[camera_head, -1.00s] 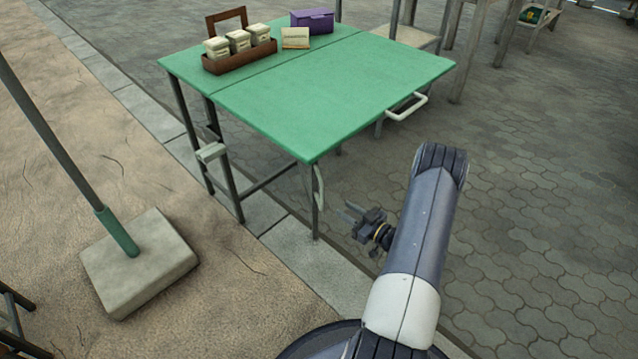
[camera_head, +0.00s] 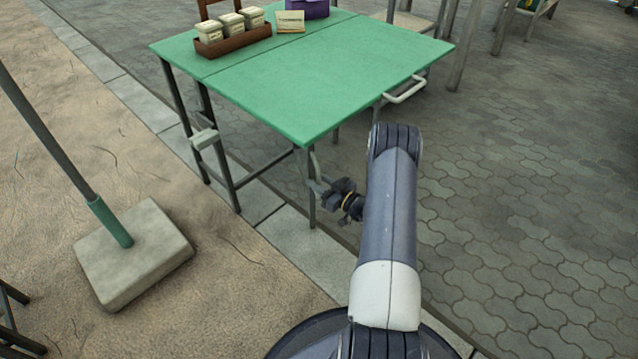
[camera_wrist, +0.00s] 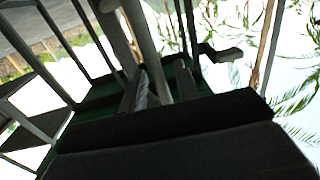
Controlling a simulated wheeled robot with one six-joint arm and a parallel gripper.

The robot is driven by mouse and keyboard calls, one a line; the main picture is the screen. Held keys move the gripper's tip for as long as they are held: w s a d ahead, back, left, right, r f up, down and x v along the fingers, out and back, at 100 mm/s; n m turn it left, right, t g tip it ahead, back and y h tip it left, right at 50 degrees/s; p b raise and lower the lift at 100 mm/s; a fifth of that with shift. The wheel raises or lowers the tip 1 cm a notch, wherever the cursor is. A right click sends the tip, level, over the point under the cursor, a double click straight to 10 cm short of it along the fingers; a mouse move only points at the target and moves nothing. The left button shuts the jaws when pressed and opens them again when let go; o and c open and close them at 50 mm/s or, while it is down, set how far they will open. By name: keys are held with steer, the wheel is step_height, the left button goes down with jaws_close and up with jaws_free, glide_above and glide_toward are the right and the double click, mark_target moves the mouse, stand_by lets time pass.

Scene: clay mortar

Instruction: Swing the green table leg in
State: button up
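The green folding table (camera_head: 330,85) stands with its flap level. Its near leg (camera_head: 311,205) is a dark upright post at the front corner and carries a pale handle (camera_head: 314,163). My gripper (camera_head: 316,187) is at this leg, level with the lower part of the handle and partly hiding it. In the wrist view the two fingers (camera_wrist: 163,88) are apart, and a pale curved bar, the handle (camera_wrist: 143,35), runs down toward the gap between them. I cannot tell whether they touch it.
A wooden caddy with tubs (camera_head: 232,42), a small card (camera_head: 290,21) and a purple box (camera_head: 308,9) sit on the far part of the tabletop. A pole in a concrete base (camera_head: 135,255) stands at left. Open paving lies at right.

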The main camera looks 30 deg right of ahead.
jaws_close()
steer(key=shift+a, duration=0.1)
stand_by(0.5)
